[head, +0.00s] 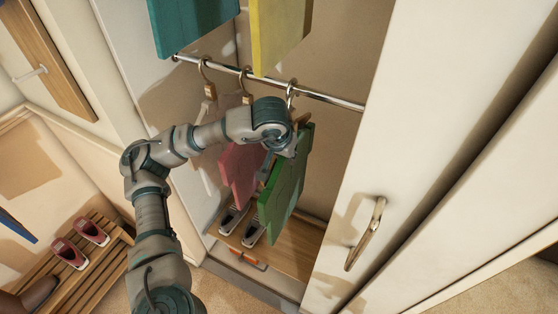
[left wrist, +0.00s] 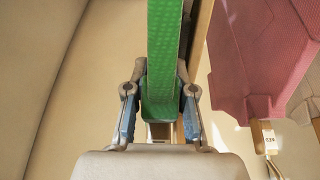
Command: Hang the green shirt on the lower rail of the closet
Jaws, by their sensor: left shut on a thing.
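The green shirt (head: 287,187) is a flat, stiff green piece that hangs tilted below the lower rail (head: 330,98) of the closet. My left gripper (head: 292,148) is shut on it near its top. In the left wrist view the green shirt (left wrist: 164,60) stands between the two fingers (left wrist: 158,105). A metal hook (head: 291,90) above the gripper shows at the rail, and a bit of wooden hanger (head: 302,121) shows below it. I cannot tell whether this hook bears on the rail. My right gripper is not in view.
A pink shirt (head: 240,172) hangs close to the left of the green one, with a white garment beyond it. Teal (head: 195,22) and yellow (head: 278,35) garments hang above. Shoes (head: 252,232) stand on the closet floor. The open door (head: 385,190) is at the right.

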